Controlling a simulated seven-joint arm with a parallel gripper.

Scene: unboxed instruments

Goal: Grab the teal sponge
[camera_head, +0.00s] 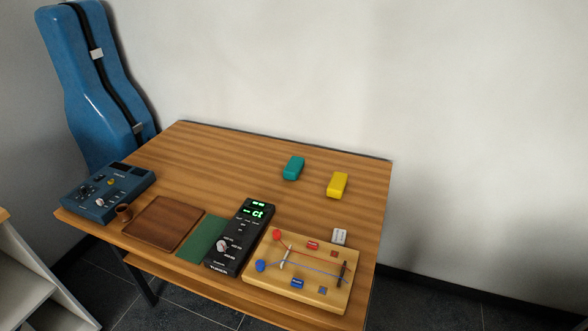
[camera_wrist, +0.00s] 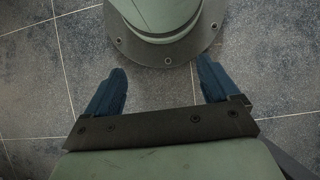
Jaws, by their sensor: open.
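The teal sponge (camera_head: 293,168) lies on the wooden table (camera_head: 220,158) toward the back, right of the middle, in the head view. A yellow sponge-like block (camera_head: 337,185) lies to its right, a little apart. My gripper (camera_wrist: 160,88) shows only in the wrist view. Its two blue fingers are spread apart with nothing between them. Below them is the grey tiled floor, with my green base at the top. The sponge does not show in the wrist view, so the gripper is away from it.
The back left is clear.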

